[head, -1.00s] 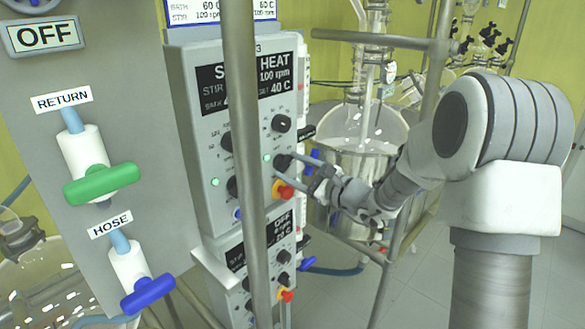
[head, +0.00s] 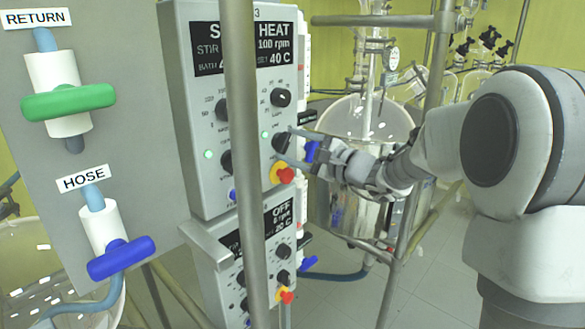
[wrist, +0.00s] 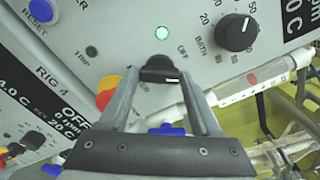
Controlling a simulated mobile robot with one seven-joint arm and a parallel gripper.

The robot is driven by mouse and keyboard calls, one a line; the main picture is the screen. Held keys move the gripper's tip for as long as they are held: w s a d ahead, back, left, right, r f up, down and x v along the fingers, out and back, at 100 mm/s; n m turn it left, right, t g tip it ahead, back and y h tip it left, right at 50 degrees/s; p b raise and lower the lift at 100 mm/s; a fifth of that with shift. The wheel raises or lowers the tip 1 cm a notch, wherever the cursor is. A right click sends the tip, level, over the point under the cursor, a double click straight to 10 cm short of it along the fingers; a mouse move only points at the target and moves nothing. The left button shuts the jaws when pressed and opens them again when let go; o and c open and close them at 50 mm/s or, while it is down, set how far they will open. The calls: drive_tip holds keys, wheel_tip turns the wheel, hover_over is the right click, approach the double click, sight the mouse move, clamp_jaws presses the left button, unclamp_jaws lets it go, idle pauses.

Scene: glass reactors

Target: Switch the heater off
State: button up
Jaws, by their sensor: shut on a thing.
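The grey heater control box (head: 190,110) stands at the centre of the head view, its display showing STIR and HEAT, 100 rpm and 40 C. The dark heater knob (head: 280,144) is on its lower right; it also shows in the wrist view (wrist: 158,66). My gripper (head: 292,146) comes from the right, its fingers shut on this knob, one on each side in the wrist view (wrist: 160,78). The knob's white mark faces toward the lower right there. The green lamp (wrist: 162,32) beside it is lit. An OFF label (wrist: 183,50) is printed close by.
A metal post (head: 240,190) crosses in front of the box. A red and yellow emergency button (head: 285,175) sits just below the knob. A second box (head: 215,270) below reads OFF. A glass reactor (head: 365,118) stands behind my arm.

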drive_tip(key=n+b, duration=0.2)
drive_tip(key=b, duration=0.2)
drive_tip(key=n+b, duration=0.2)
drive_tip(key=b, duration=0.3)
drive_tip(key=shift+f+n, duration=0.3)
drive_tip(key=shift+f, duration=0.1)
drive_tip(key=n+b, duration=0.1)
drive_tip(key=b, duration=0.2)
drive_tip(key=shift+r, duration=0.15)
drive_tip(key=shift+r+n+b, duration=0.1)
drive_tip(key=shift+n+b, duration=0.5)
drive_tip(key=shift+r+b, duration=0.15)
drive_tip(key=shift+b, duration=0.2)
drive_tip(key=o, duration=1.4)
drive_tip(key=shift+d, duration=0.1)
